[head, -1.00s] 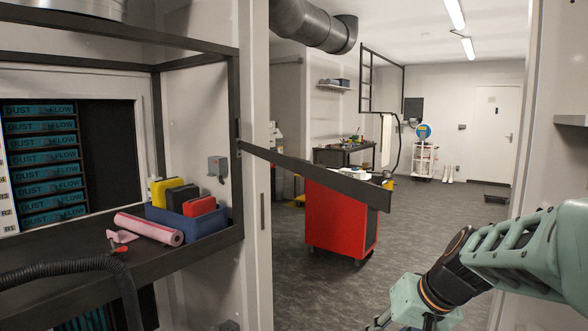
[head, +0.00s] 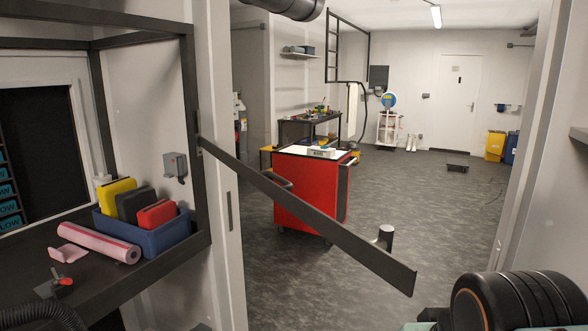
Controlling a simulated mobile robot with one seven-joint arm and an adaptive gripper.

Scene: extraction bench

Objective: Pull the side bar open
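The side bar (head: 300,208) is a long flat dark bar in the head view. Its left end meets a hinge plate on the dark frame post (head: 191,110), and it stretches out across the doorway, sloping down to a free end at lower right. A short grey cylindrical handle (head: 386,237) stands up at its far side near that end. My arm's dark wrist joint and pale green parts fill the bottom right corner, to the right of and below the bar's free end. My gripper's fingers are out of the frame, so their state is hidden.
A blue bin (head: 148,238) with yellow, black and red cases stands on the bench, beside a pink roll (head: 99,243). A red cabinet (head: 310,195) stands behind the bar. A pale door jamb (head: 520,150) is at right. Grey floor (head: 420,200) beyond is open.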

